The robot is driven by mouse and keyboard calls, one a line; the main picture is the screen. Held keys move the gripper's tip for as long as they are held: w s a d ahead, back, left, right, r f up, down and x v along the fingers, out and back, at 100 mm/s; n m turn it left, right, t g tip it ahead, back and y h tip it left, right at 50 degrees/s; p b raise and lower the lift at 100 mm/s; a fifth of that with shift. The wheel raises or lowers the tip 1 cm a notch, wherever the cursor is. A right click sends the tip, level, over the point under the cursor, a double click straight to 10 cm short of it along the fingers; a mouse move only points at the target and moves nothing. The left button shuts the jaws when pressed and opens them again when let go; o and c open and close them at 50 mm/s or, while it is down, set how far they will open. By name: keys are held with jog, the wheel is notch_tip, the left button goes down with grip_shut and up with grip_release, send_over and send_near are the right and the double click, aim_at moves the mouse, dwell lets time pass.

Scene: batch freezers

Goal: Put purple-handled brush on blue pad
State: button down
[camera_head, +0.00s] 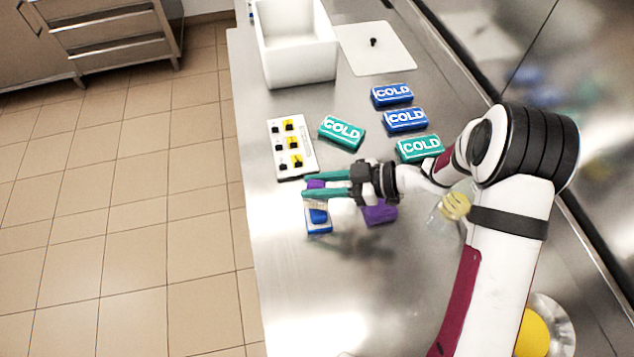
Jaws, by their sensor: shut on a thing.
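My gripper (310,186) reaches left over the steel counter, its two teal fingers shut on the purple-handled brush (316,185). The purple handle shows between and just beside the fingers. The fingers hide part of the brush, and I cannot tell whether the brush touches the pad.
A purple block (380,212) lies under my wrist. A white board (291,147) with black and yellow pieces lies behind the gripper. Blue (405,120) and teal (341,132) COLD packs, a white bin (297,75) and a lid (376,48) stand farther back. The front counter is clear.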

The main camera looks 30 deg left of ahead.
jog(key=c, duration=0.7)
grip_release()
jog(key=shift+f, duration=0.15)
jog(key=shift+o, duration=0.2)
